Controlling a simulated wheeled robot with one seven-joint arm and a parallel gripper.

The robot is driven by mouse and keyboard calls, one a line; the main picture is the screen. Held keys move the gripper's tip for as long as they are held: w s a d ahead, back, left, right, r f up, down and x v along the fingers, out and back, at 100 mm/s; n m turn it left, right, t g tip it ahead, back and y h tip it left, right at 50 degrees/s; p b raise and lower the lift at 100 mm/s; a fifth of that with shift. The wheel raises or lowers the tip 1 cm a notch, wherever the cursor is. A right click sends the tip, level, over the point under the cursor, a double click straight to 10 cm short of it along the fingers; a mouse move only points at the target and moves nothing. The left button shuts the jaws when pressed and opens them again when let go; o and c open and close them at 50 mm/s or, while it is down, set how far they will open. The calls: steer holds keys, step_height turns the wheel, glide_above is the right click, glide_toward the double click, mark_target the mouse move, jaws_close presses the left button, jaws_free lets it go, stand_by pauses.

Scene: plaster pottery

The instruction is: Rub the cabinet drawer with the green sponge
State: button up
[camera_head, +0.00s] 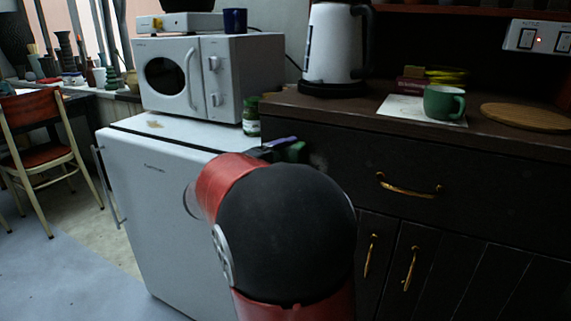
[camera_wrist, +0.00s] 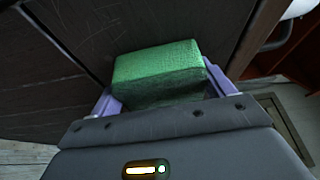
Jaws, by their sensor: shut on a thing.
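The green sponge (camera_wrist: 158,66) is held between the purple fingers of my gripper (camera_wrist: 163,88) in the wrist view. It also shows as a small green patch (camera_head: 296,151) in the head view, largely hidden behind my arm. The dark wooden cabinet drawer (camera_head: 345,178) has a brass handle (camera_head: 408,188). My gripper is at the drawer's left end, left of the handle. The sponge is close to the dark wood front; I cannot tell whether it touches.
A white fridge (camera_head: 160,200) stands left of the cabinet, with a microwave (camera_head: 205,80) and a small green jar (camera_head: 251,117) on top. A kettle (camera_head: 335,45), a green mug (camera_head: 443,103) and a round board (camera_head: 525,117) stand on the countertop. Two brass-handled doors are below the drawer.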

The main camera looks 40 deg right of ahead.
steer(key=s+d, duration=0.2)
steer(key=s, duration=0.5)
steer(key=shift+d, duration=0.4)
steer(key=shift+w, duration=0.1)
steer(key=shift+w+a, duration=0.5)
steer(key=shift+w, duration=0.7)
steer(key=shift+w+a, duration=0.5)
steer(key=shift+w, duration=0.65)
steer(key=shift+w+a, duration=0.5)
steer(key=shift+w, duration=0.7)
steer(key=s+a, duration=0.2)
steer(key=a, duration=0.3)
steer(key=shift+s+a, duration=0.2)
steer(key=shift+a, duration=0.05)
steer(key=shift+a, duration=0.15)
steer(key=shift+s+a, duration=0.3)
steer(key=shift+a, duration=0.35)
steer(key=shift+s+a, duration=0.3)
steer(key=shift+a, duration=0.3)
